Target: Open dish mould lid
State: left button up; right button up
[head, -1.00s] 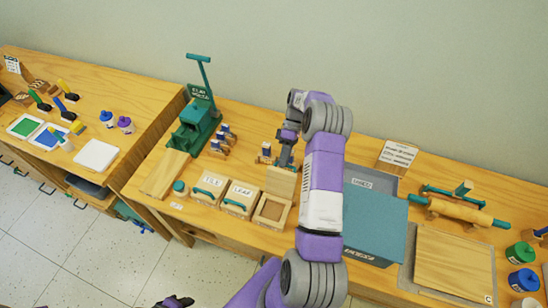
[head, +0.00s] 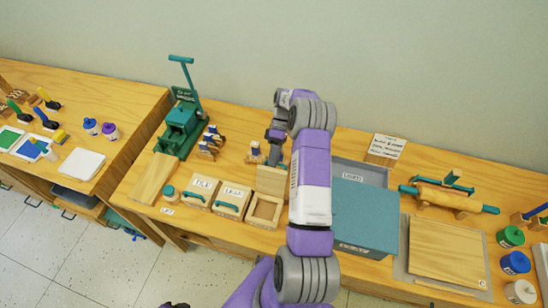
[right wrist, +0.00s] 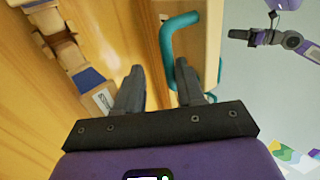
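The dish mould is the open wooden box (head: 265,211) to the right of the boxes marked TILE and LEAF in the head view. Its wooden lid (head: 271,180) stands raised at the box's back edge. My right gripper (head: 275,157) is just behind the lid, partly hidden. In the right wrist view, the lid (right wrist: 211,40) shows its teal handle (right wrist: 168,42). My right gripper's fingers (right wrist: 160,68) are spread, with the handle's near end close to the right finger; contact is unclear. My left gripper (right wrist: 238,34) is small and far off in the wrist view.
The closed TILE box (head: 202,190) and LEAF box (head: 232,199) stand left of the mould. Small stamps (head: 211,143) and a green press (head: 180,130) are behind. A teal-lidded grey bin (head: 365,217) stands close to the right of my right arm.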

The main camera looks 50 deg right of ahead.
jog(key=shift+r, duration=0.15)
jog(key=shift+v, duration=3.75)
jog(key=shift+a, duration=0.1)
